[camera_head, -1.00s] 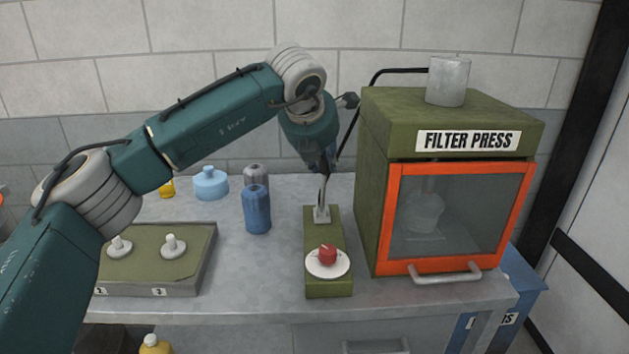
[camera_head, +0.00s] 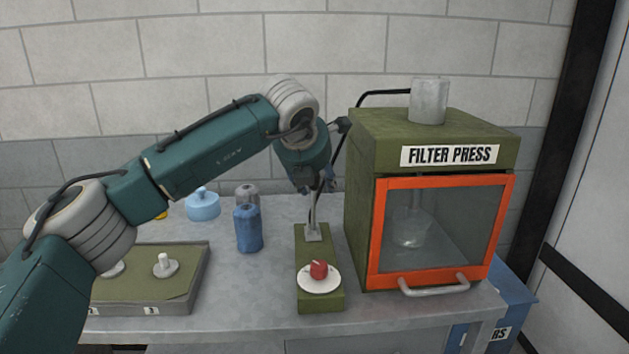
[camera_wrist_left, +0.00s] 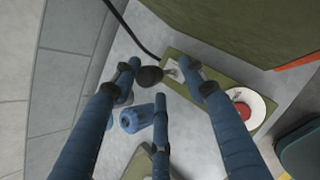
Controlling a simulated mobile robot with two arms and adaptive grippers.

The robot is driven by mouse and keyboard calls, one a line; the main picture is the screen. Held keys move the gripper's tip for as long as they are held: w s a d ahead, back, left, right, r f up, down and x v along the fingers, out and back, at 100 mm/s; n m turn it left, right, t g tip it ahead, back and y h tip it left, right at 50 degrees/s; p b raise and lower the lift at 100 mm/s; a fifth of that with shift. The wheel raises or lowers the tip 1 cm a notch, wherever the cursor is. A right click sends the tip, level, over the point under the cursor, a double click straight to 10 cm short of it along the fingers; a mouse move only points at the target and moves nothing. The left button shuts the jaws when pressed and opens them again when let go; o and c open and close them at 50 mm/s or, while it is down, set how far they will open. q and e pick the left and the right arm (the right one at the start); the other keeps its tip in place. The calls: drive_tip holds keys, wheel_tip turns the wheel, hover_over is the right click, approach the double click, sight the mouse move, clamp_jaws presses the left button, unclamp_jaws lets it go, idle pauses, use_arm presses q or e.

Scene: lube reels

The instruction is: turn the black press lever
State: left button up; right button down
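The black press lever rises from a green base plate (camera_head: 306,294) on the bench. Its dark rounded knob (camera_wrist_left: 150,75) shows in the left wrist view, and its metal shaft (camera_head: 312,215) shows in the head view. My left gripper (camera_head: 314,186) is over the lever, pointing down. In the left wrist view its fingers (camera_wrist_left: 158,78) are spread, with the knob in the gap between them. I cannot tell whether any finger touches the knob. The lever top is partly hidden by the gripper in the head view. My right gripper is out of view.
The filter press (camera_head: 362,220) with its orange-framed door stands close on the right. A red knob on a white dial (camera_head: 319,272) is at the plate's front. A green tray (camera_head: 190,287) holds white pegs.

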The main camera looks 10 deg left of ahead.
use_arm(q)
drive_tip(key=shift+s+f, duration=0.1)
drive_tip(key=shift+f, duration=0.05)
drive_tip(key=v, duration=1.2)
